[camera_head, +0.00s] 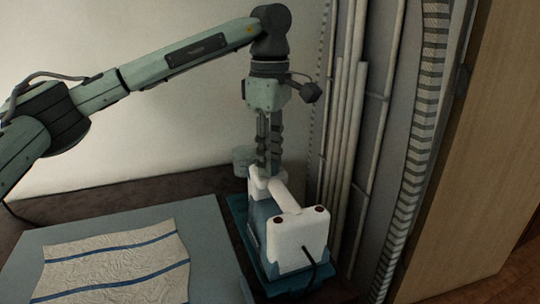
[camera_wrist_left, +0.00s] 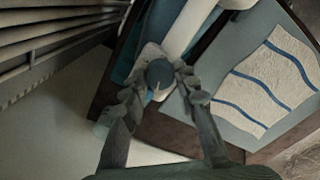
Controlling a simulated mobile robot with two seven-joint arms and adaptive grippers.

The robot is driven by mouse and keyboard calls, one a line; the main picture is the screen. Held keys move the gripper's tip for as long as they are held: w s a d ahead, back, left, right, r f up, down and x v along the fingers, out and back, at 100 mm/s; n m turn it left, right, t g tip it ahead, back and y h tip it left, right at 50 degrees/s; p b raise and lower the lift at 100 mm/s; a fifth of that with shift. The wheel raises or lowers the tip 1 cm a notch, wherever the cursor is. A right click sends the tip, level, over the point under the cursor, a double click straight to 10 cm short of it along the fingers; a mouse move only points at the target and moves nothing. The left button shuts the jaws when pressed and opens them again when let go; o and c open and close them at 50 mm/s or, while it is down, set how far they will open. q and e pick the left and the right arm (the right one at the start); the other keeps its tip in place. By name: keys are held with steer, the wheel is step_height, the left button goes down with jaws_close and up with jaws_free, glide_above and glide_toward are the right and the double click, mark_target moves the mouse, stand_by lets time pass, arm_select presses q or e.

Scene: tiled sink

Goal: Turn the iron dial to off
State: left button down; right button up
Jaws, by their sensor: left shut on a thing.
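The white and blue-grey iron (camera_head: 299,241) sits on a teal base at the right end of the grey board, with its cord end toward me in the head view. Its white handle (camera_wrist_left: 187,27) runs up in the left wrist view. The round dark blue dial (camera_wrist_left: 159,71) lies between the fingertips of my left gripper (camera_wrist_left: 162,82), which is shut on it, with a small pale pointer mark below. In the head view my left gripper (camera_head: 269,170) points straight down at the iron's far end, and the dial is hidden there. My right gripper is out of view.
A cream cloth with blue stripes (camera_head: 115,270) lies on the grey board (camera_head: 208,228). A small grey-green cup-like thing (camera_head: 242,158) stands behind the iron. White pipes or rails (camera_head: 345,150) rise close on the right. A wooden panel (camera_head: 480,150) stands farther right.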

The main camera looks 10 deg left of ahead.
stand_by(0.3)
arm_select(q)
steer(key=c, duration=1.2)
jaws_free()
steer(key=shift+o, duration=0.2)
step_height(320, 180, up, 12)
